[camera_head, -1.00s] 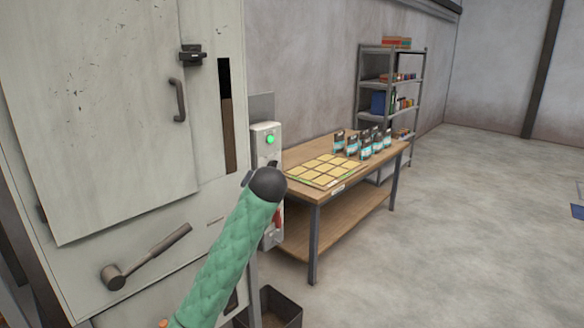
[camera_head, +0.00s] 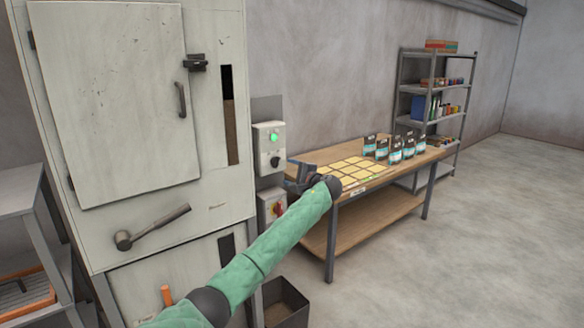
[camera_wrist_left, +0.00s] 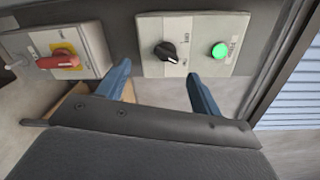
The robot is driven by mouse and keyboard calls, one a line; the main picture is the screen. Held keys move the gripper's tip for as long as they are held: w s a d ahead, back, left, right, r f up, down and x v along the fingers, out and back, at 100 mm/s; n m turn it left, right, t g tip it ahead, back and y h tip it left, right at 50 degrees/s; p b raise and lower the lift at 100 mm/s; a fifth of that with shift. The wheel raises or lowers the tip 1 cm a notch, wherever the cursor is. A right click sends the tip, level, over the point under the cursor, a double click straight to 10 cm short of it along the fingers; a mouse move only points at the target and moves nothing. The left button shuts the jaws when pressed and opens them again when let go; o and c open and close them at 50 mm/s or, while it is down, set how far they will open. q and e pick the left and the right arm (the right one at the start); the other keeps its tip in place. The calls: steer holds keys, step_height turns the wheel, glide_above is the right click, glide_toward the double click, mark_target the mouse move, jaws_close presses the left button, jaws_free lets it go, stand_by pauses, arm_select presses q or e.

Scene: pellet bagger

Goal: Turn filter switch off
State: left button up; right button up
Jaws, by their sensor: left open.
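The filter switch box (camera_head: 262,141) is a pale panel on the side of the cabinet. It has a lit green lamp (camera_head: 274,137) and a black rotary knob (camera_head: 275,161) below it. In the left wrist view the black knob (camera_wrist_left: 166,51) and green lamp (camera_wrist_left: 219,51) sit side by side on the plate. My left gripper (camera_wrist_left: 160,82) is open, its two blue fingers apart and empty, short of the panel, with the knob seen between them. In the head view my left gripper (camera_head: 300,176) is partly hidden by its wrist. My right gripper is not in view.
A second box with a red handle on yellow (camera_head: 277,208) is below the switch box, and also shows in the left wrist view (camera_wrist_left: 60,60). The cabinet (camera_head: 120,110) stands left. A wooden table (camera_head: 385,215) with pouches stands right. A dark bin (camera_head: 285,305) is below.

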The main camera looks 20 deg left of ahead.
mark_target(277, 164)
arm_select(q)
steer(key=w+a+m+p, duration=0.1)
steer(key=a, duration=0.1)
steer(key=w+a+m+p, duration=0.1)
steer(key=w, duration=0.1)
steer(key=w+a+r+m+p, duration=0.1)
steer(key=a, duration=0.1)
steer(key=shift+w+a+t, duration=0.3)
steer(key=shift+w, duration=0.1)
steer(key=shift+w+a+f+p, duration=0.2)
steer(key=shift+w+a+p, duration=0.1)
steer(key=shift+a, duration=0.1)
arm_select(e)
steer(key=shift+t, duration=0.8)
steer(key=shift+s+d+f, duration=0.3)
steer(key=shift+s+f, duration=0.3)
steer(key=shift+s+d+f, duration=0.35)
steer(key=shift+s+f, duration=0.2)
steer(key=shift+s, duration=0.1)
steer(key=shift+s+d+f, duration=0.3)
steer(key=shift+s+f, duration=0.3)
arm_select(q)
steer(key=shift+s, duration=0.1)
steer(key=c, duration=1)
